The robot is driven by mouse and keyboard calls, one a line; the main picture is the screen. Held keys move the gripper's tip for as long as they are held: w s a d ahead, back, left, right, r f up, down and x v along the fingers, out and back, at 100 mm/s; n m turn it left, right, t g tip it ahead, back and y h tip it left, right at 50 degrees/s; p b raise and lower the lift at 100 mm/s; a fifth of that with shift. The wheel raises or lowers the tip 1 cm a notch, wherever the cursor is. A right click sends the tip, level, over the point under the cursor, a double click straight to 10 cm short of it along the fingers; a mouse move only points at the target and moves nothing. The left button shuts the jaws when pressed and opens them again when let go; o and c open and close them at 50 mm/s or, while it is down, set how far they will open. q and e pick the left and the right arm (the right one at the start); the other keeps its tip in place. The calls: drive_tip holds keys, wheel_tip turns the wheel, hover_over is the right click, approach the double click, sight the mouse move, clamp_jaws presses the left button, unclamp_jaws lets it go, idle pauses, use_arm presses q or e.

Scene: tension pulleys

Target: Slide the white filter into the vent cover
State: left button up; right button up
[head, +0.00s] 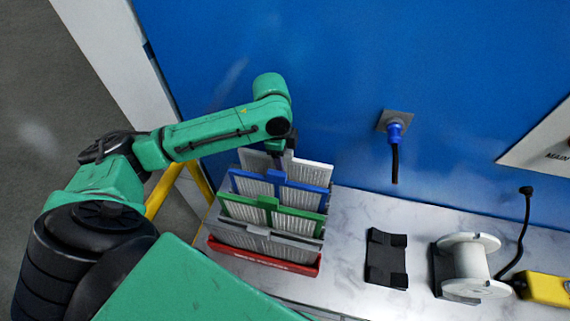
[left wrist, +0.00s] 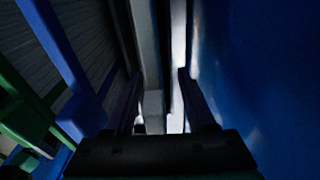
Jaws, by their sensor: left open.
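The white filter (head: 312,172) stands upright at the back of a row of filters, behind the blue-framed one. My left gripper (head: 283,158) points down at its top middle, with the fingertips partly hidden. In the left wrist view, the open fingers of my left gripper (left wrist: 163,100) stand on either side of a pale tab (left wrist: 153,104), which seems to be the white filter's. The image is dark, and I cannot tell whether a finger touches it. I cannot make out the vent cover in either view. My right gripper is not in view.
A blue-framed filter (head: 304,193), a green-framed filter (head: 297,223) and a grey filter (head: 262,241) stand in a red rack (head: 264,259). The blue wall (head: 340,60) is close behind. A black bracket (head: 386,258) and white spool (head: 467,264) sit right on the marble-like counter.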

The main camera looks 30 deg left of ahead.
use_arm(q)
drive_tip(key=shift+s+d+f, duration=0.2)
drive_tip(key=shift+d+f, duration=0.05)
drive_tip(key=shift+f, duration=0.5)
drive_tip(key=shift+w+a, duration=0.1)
clamp_jaws()
drive_tip(key=shift+r, duration=0.15)
drive_tip(key=shift+r+p, duration=1.8)
drive_tip(key=shift+p, duration=0.9)
drive_tip(key=shift+r, duration=0.15)
